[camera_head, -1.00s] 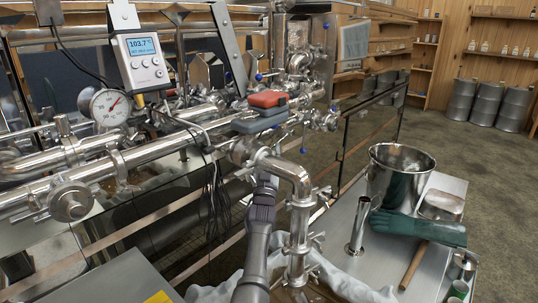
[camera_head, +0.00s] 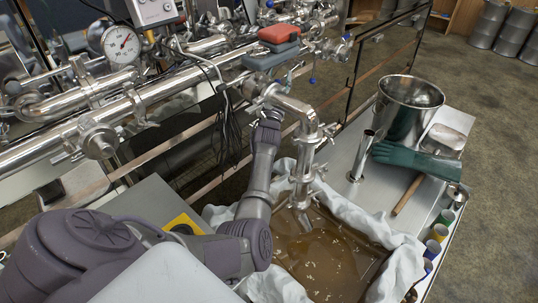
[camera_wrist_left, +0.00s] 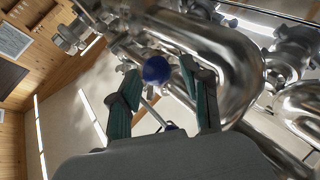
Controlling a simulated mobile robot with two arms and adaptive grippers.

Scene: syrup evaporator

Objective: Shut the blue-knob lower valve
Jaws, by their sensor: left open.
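My left gripper (camera_wrist_left: 162,82) is open in the left wrist view, its two green-padded fingers spread. A round blue knob (camera_wrist_left: 156,69) shows in the gap near the fingertips; I cannot tell whether they touch it. Other blue knobs (camera_head: 312,80) (camera_head: 347,37) show along the pipes. My right gripper is out of view.
Steel pipes (camera_head: 140,98) with a dial gauge (camera_head: 121,43) run across the left. A red and grey block (camera_head: 278,35) sits above the elbow. A cloth-lined pan of brown liquid (camera_head: 325,260) lies below the outlet. A steel bucket (camera_head: 385,115) and green glove (camera_head: 425,160) are right.

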